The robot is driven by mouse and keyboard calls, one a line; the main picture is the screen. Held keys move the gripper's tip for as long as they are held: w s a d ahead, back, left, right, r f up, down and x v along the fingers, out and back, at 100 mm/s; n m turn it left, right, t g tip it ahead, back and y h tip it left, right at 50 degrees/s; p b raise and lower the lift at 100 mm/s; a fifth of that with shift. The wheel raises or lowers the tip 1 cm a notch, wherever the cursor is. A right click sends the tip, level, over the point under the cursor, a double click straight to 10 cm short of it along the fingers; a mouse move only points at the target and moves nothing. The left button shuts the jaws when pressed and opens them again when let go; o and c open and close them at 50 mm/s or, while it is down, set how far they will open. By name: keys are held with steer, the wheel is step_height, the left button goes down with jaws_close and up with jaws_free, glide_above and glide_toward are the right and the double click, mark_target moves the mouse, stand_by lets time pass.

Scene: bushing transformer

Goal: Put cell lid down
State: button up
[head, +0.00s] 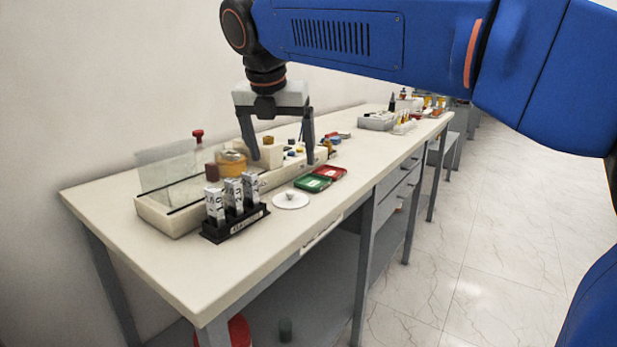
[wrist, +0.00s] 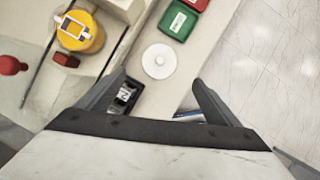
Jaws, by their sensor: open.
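A white round lid with a small knob (head: 291,199) lies flat on the table, in front of the apparatus. I take it to be the cell lid. It also shows in the wrist view (wrist: 159,61), just beyond and between my fingertips. My gripper (head: 282,156) is open and empty, pointing down above the table near the apparatus. Both fingers show in the wrist view (wrist: 158,79), spread apart with nothing between them. A yellow round cell (head: 231,162) sits on the apparatus; in the wrist view (wrist: 80,36) a pale rectangular piece lies across it.
A black rack with several labelled vials (head: 235,217) stands left of the lid. Green (head: 312,183) and red (head: 331,172) trays lie right of it. The long white apparatus (head: 165,220) has an upright clear panel (head: 168,166).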

steer(key=s+d+f+m, duration=0.3)
steer(key=d+m, duration=0.2)
steer(key=d, duration=0.2)
steer(key=s+d+f+m, duration=0.3)
steer(key=d+f+m, duration=0.15)
steer(key=d, duration=0.25)
steer(key=s+d+f+m, duration=0.3)
steer(key=d+m, duration=0.3)
steer(key=d, duration=0.1)
steer(key=s+d+f+m, duration=0.5)
steer(key=s+f+m, duration=0.3)
steer(key=f, duration=0.1)
steer(key=s+d+f+m+y, duration=0.1)
steer(key=s+d+f+m, duration=0.4)
steer(key=s+f+m, duration=0.3)
steer(key=shift+d+f+m+t, duration=0.2)
steer(key=shift+f+m+t, duration=0.1)
steer(key=shift+f+m, duration=0.4)
steer(key=shift+r, duration=0.1)
